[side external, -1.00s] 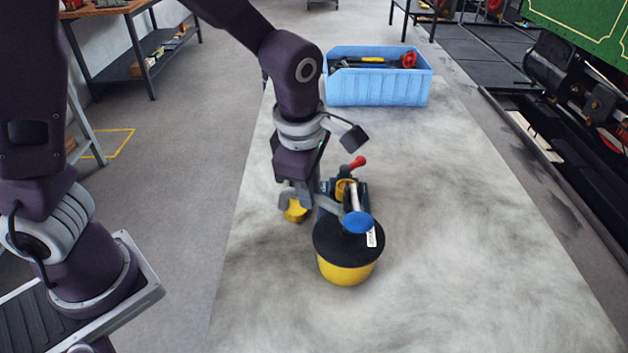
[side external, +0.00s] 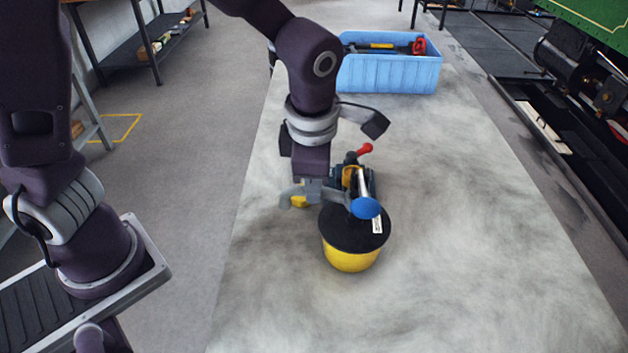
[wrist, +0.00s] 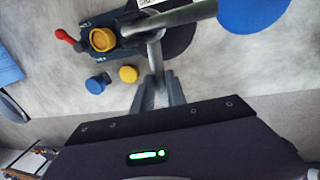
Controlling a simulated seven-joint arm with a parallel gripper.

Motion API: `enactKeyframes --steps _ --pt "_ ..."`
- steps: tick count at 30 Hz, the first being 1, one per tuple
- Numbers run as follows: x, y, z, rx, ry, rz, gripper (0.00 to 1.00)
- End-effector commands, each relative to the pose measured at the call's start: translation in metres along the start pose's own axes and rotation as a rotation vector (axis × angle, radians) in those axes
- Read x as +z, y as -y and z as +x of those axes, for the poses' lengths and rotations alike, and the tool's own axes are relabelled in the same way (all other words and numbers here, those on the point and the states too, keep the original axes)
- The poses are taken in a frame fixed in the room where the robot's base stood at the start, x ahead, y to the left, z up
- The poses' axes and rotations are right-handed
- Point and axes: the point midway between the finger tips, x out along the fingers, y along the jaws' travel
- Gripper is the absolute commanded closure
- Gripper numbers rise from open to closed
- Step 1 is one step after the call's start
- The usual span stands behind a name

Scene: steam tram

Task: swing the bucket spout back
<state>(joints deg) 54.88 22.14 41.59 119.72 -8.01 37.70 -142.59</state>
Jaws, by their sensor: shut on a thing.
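The yellow bucket (side external: 350,258) with a black lid (side external: 340,232) stands on the grey tabletop. The spout, a grey tube (side external: 361,184), reaches over the lid and has a blue disc (side external: 366,208) at its near end. The tube (wrist: 180,17) and disc (wrist: 256,8) also show in the wrist view. My gripper (side external: 338,194) is beside the tube, left of it. In the wrist view my gripper (wrist: 155,72) is shut on a thin grey rod (wrist: 154,50) joined to the tube. The exact contact is partly hidden in the side view.
A dark blue pump-like body with a red-knobbed lever (side external: 364,149) stands just behind the bucket. A yellow cap (wrist: 128,74) and a blue cap (wrist: 95,85) lie nearby. A light blue bin (side external: 390,75) of tools is at the back. The tabletop right of the bucket is clear.

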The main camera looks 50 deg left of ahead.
Motion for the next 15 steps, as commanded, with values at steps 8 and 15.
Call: enactKeyframes --steps 8,15 --pt "0.0013 -0.0002 -0.0005 0.001 0.004 0.000 0.61" --pt "0.0007 -0.0001 -0.0005 0.000 0.002 0.001 0.61"
